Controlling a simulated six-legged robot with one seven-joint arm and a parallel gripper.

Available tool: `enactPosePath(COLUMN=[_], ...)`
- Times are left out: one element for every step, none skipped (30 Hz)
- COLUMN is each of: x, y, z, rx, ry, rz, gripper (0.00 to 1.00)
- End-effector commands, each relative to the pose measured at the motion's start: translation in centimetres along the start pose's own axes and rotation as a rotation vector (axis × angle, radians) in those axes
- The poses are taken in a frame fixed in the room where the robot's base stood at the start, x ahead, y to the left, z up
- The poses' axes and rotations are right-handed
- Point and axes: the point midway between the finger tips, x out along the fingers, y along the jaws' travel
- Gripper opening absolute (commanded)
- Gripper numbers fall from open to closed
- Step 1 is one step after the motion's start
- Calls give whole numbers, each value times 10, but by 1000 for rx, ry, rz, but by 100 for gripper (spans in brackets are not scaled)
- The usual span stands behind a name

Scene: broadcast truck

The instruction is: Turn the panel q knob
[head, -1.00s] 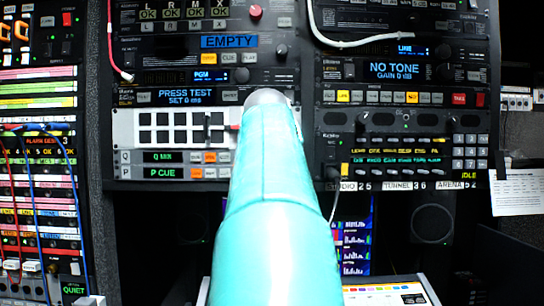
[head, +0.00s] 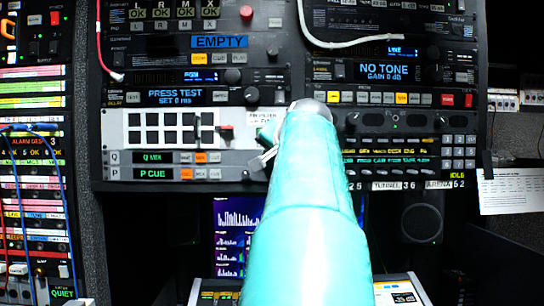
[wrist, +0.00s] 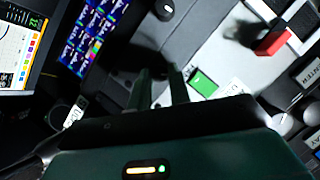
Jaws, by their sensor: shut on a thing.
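The panel q strip (head: 153,157), with a green "Q MIX" display and small buttons, sits above the "P CUE" strip on the rack. My arm reaches up to its right end.
A black knob (head: 246,174) is just below. A white cable (head: 350,44) hangs across the upper right units. A lit screen (head: 232,235) stands below.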

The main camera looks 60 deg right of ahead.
Motion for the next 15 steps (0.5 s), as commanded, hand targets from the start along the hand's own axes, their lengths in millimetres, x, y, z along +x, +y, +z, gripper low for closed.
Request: enactPosePath(x=[0, 0, 0, 0, 0, 0, 0, 0, 0, 0, 0, 0, 1, 1, 1], y=[0, 0, 1, 1, 1, 2, 2, 2, 2, 3, 3, 3, 4, 4, 4], z=[-1, -1, -1, -1, -1, -1, -1, -1, 0, 0, 0, 0, 0, 0, 0], rx=[41, 67, 101, 127, 154, 187, 213, 240, 272, 296, 321, 352, 374, 395, 422], ry=[3, 3, 3, 2, 0, -1, -1, -1, -2, -3, -4, -4, -4, -5, -7], rz=[-20, -31, -47, -58, -70, -86, -98, -110, -125, -136, -147, -160, -170, -180, -192], gripper=[0, 0, 0, 0, 0, 0, 0, 0, 0, 0, 0, 0, 0, 0, 0])
